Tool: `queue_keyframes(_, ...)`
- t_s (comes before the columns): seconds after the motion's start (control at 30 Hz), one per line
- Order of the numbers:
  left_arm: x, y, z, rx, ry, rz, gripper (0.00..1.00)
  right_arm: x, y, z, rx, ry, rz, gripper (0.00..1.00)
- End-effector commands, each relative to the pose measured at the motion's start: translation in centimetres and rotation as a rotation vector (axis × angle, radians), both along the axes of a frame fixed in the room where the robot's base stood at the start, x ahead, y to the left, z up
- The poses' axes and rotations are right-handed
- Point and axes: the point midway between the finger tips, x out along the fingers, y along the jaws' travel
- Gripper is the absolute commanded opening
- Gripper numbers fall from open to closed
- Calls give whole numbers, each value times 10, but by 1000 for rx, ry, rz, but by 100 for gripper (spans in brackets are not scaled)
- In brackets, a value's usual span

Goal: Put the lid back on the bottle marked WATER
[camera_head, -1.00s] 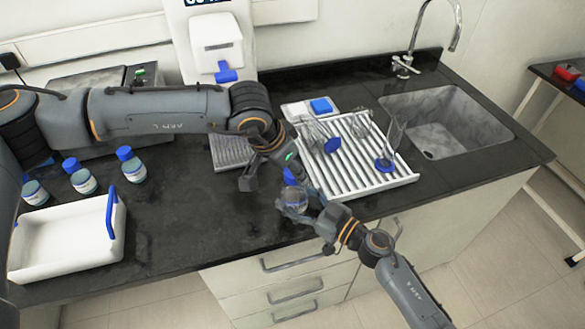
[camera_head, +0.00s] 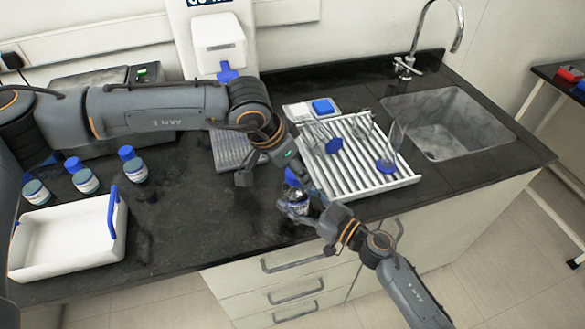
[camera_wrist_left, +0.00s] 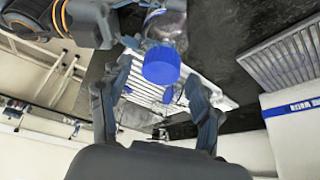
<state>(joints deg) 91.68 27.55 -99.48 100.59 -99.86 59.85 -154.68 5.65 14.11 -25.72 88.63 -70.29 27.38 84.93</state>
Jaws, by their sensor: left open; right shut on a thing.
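My right gripper (camera_head: 296,210) is shut on a small bottle (camera_head: 298,197) near the counter's front edge. The bottle has a pale label with dark print, too small to read. A blue lid (camera_head: 291,177) is at the bottle's top; the left wrist view shows the lid (camera_wrist_left: 161,67) end-on, at the end of the clear bottle (camera_wrist_left: 167,28). It appears to sit on the mouth, but I cannot tell whether it is seated. My left gripper (camera_wrist_left: 158,82) is open, its fingers apart on either side of the lid in that view, seemingly not touching it.
Several small blue-capped bottles (camera_head: 136,171) stand at the left, behind a white tray (camera_head: 70,240) with a blue handle. A white ribbed rack (camera_head: 350,185) with glassware is close on the right, before the sink (camera_head: 450,120). The counter middle is clear.

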Motion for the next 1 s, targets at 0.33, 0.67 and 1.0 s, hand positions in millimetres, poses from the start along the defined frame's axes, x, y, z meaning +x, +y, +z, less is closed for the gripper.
queue_keyframes(0.33,0,0,39,0,-1,0,63,0,0,0,1,-1,-1,0)
queue_keyframes(0.67,0,0,39,-3,7,20,62,0,0,0,1,-1,-1,0)
queue_keyframes(1.0,8,-1,43,-79,184,544,62,0,0,0,1,-1,-1,0)
